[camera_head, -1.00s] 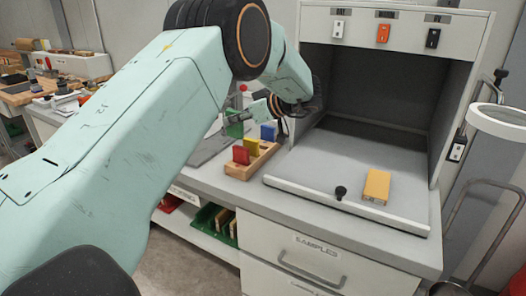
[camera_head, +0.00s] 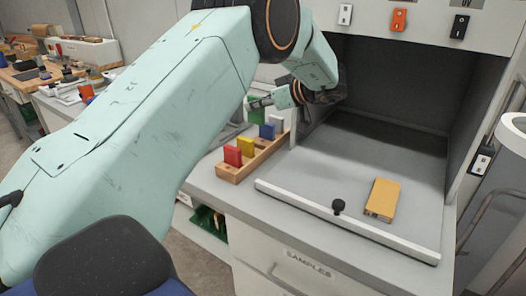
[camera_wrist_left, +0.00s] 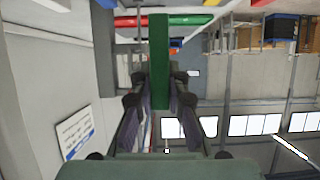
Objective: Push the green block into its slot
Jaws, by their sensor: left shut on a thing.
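A wooden rack (camera_head: 234,174) stands on the bench in the head view. It holds a red block (camera_head: 232,155), a yellow block (camera_head: 246,147) and a blue block (camera_head: 267,131), each upright. My left gripper (camera_head: 261,102) is above and behind the far end of the rack, shut on the green block (camera_head: 256,112). The green block is held apart from the rack, partly hidden by the gripper. In the left wrist view the green block (camera_wrist_left: 159,62) sits between the two fingers. The far slot is hard to make out. My right gripper is not in view.
A yellow-orange box (camera_head: 382,198) lies on that floor. The bench front with a drawer is below. Switches line the booth's top.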

